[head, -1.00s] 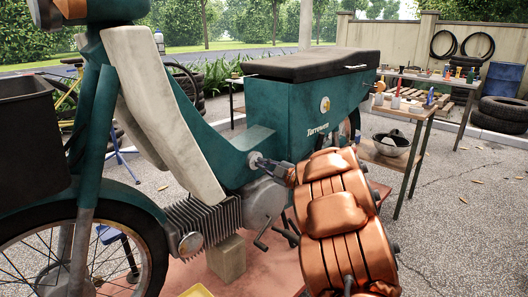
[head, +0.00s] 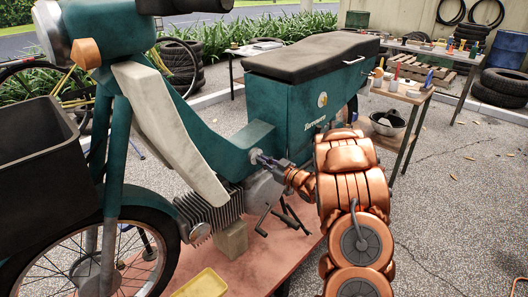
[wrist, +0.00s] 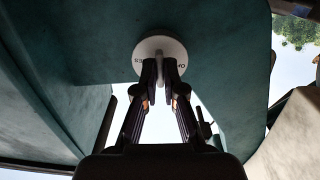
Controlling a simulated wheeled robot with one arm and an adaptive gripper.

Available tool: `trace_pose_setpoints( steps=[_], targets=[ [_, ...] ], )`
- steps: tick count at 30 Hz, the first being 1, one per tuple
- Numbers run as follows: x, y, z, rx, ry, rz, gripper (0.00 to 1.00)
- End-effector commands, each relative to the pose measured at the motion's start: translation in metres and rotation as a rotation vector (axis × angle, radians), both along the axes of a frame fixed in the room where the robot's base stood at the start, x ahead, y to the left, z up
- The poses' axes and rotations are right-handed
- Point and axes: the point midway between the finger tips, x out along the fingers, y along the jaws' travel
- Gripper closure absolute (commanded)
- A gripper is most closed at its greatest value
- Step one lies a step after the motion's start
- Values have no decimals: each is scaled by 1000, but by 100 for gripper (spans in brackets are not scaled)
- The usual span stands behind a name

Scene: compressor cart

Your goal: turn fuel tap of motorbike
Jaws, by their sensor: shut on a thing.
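The green motorbike (head: 290,105) stands with its front wheel at the left in the head view. The fuel tap shows in the wrist view as a round pale plate (wrist: 145,50) with dark lettering, on the underside of the green body. A small grey lever (wrist: 160,68) sticks out from its middle. My gripper (wrist: 162,76) is shut on this lever, one finger on each side.
The engine (head: 215,205) and a pedal crank (head: 265,220) lie below my gripper. A wooden block (head: 231,240) is under the engine. A yellow tray (head: 203,284) lies on the reddish mat. A workbench (head: 405,92) with tools stands at the right.

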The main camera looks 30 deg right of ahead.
Motion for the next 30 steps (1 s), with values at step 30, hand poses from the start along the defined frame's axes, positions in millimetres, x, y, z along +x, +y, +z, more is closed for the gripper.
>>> trace_pose_setpoints(
  steps=[30],
  targets=[
    [0, 0, 0, 175, 41, 0, 82]
  ],
)
